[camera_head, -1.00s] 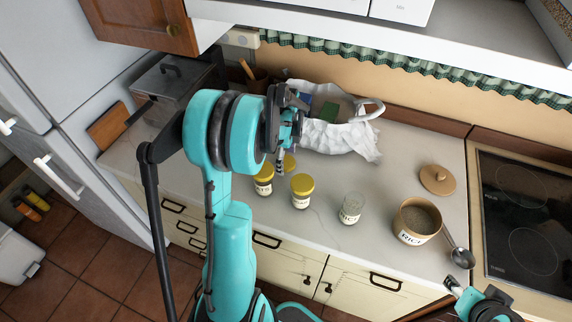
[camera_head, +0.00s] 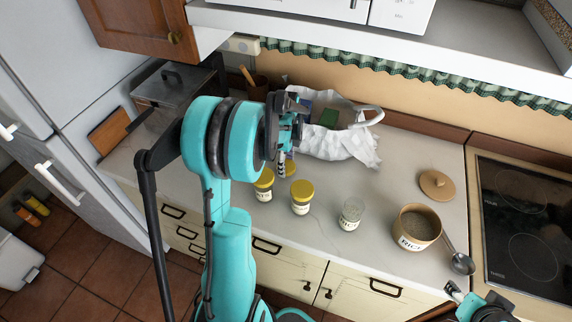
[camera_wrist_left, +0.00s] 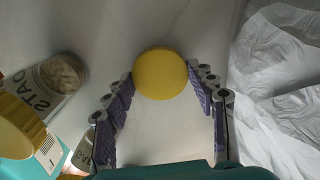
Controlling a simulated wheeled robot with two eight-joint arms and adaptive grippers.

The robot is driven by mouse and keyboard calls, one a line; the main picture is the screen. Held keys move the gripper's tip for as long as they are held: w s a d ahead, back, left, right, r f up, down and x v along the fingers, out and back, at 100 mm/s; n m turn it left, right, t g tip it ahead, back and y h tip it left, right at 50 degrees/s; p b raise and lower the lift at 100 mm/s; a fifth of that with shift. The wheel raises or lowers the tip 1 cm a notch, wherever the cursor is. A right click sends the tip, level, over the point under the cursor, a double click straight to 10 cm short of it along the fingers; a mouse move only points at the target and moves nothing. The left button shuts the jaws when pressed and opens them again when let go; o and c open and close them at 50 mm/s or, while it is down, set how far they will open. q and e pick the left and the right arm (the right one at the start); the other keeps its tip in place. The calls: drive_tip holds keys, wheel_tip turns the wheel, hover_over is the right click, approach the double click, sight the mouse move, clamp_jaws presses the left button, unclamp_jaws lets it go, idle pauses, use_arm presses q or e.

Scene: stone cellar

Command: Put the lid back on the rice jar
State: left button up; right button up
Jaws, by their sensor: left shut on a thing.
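The rice jar (camera_head: 412,243) is a tan canister marked RICE, open at the top with grain inside. A round tan wooden lid (camera_head: 437,185) with a knob lies on the counter behind it. My left gripper (camera_head: 284,168) is over the counter in front of the white bag, shut on a yellow round lid (camera_wrist_left: 159,73). That yellow lid shows between its fingertips in the left wrist view. My right gripper (camera_head: 456,290) is at the lower right, in front of the rice jar; whether it is open is unclear.
In the left wrist view the glass jar (camera_wrist_left: 62,74) reads OATS. A metal scoop (camera_head: 461,263) lies beside the rice jar. A crumpled white bag (camera_head: 335,143) is behind; a hob (camera_head: 520,215) is right.

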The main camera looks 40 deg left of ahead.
use_arm(q)
wheel_tip(320, 180, up, 3)
drive_tip(key=shift+r+p, duration=0.2)
drive_tip(key=shift+p, duration=0.35)
drive_tip(key=w+d+r+p, duration=0.1)
drive_tip(key=d+r+p, duration=0.1)
drive_tip(key=d+r, duration=0.4)
drive_tip(key=d, duration=0.5)
drive_tip(key=shift+w+d+r, duration=0.25)
drive_tip(key=shift+r, duration=0.1)
